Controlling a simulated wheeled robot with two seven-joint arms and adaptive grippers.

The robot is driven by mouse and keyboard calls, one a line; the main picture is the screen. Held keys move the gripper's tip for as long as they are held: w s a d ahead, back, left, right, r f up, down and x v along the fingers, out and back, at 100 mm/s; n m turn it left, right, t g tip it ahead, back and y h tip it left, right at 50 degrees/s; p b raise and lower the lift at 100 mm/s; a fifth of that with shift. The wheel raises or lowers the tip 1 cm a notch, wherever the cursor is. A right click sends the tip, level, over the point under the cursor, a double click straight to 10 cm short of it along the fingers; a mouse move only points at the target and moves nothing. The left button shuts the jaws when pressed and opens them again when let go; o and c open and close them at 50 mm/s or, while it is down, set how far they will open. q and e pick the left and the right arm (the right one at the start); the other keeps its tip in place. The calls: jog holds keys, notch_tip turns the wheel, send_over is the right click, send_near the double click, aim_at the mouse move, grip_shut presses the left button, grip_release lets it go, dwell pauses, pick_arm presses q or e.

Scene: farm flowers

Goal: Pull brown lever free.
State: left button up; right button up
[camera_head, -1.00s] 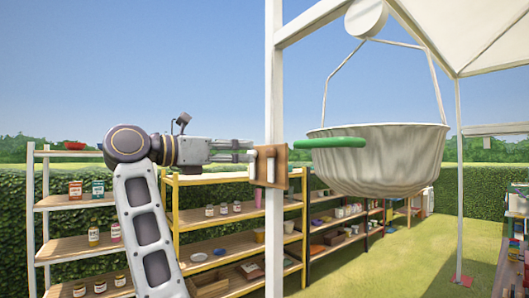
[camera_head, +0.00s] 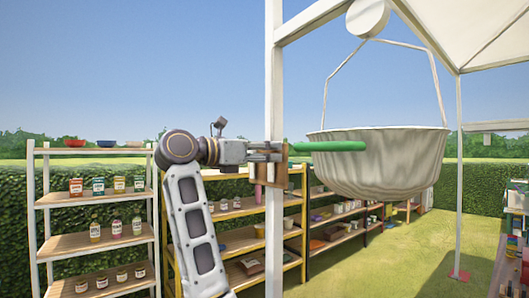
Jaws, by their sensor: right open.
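A brown wooden piece (camera_head: 283,172) sits on the white post in the middle of the head view. I cannot make out a separate lever shape on it, and my gripper covers much of it. A green bar (camera_head: 328,146) extends right from behind the brown piece and passes in front of the large white bucket (camera_head: 385,165).
The white post (camera_head: 274,80) stands upright beside my gripper. The bucket hangs from a white frame at right. Shelves with jars and bottles (camera_head: 95,185) stand at left, and yellow and dark shelves (camera_head: 235,212) stand behind the post. Grass (camera_head: 440,250) is open at right.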

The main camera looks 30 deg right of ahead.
grip_shut()
dwell(0.3)
